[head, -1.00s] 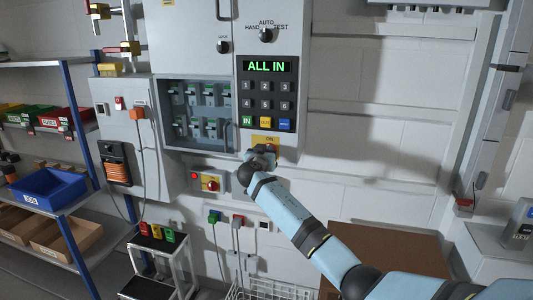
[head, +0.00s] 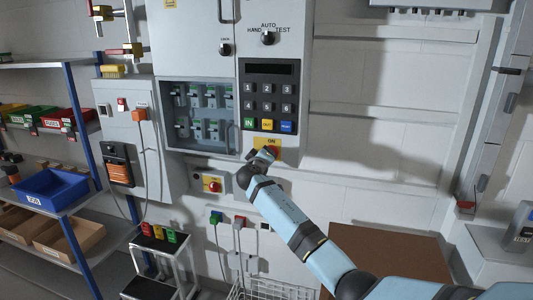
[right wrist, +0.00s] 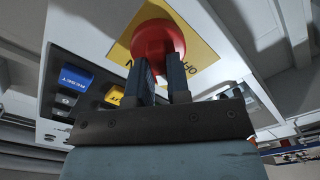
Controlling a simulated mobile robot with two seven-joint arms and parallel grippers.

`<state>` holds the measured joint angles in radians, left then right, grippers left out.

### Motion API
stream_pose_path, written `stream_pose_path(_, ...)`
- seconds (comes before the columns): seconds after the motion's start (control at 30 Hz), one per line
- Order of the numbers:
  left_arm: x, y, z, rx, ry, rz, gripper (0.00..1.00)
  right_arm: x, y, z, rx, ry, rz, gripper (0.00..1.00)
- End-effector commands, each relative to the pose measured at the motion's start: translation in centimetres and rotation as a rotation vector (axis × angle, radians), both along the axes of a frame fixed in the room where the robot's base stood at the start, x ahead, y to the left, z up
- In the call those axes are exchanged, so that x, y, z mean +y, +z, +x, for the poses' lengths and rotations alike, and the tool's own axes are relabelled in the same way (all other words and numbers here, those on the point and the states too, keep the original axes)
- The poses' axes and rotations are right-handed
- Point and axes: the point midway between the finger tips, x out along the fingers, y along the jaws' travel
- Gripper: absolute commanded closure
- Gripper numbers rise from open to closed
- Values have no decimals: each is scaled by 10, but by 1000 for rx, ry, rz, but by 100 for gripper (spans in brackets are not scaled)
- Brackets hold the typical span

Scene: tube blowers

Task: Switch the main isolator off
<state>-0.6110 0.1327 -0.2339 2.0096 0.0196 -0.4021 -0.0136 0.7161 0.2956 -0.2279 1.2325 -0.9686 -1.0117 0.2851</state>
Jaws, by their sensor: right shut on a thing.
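The main isolator is a red rotary knob (right wrist: 158,38) on a yellow plate (right wrist: 205,50) in the right wrist view. In the head view its yellow plate (head: 271,141), marked ON at the top, sits below the keypad and is partly hidden by my gripper. My right gripper (right wrist: 162,72) is shut on the red knob, with one dark finger on each side; it also shows in the head view (head: 263,154). The knob's exact pointing direction is hard to tell. My left gripper is not in view.
The keypad panel's display (head: 270,68) is dark. A smaller box with a red button (head: 214,187) sits below left. A glazed breaker cabinet (head: 158,112) is left of the keypad. A wire basket (head: 262,292) and a brown surface (head: 390,255) lie below.

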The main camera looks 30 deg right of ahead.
Motion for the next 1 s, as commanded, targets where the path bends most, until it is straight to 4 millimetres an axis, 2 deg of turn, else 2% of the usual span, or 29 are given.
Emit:
stream_pose_path(0.2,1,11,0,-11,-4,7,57,1,-1,1,158,0,-132,100)
stream_pose_path(0.5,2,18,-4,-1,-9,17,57,2,-3,1,351,0,-296,100)
stream_pose_path(1.0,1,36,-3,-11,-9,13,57,2,-7,1,511,0,-435,100)
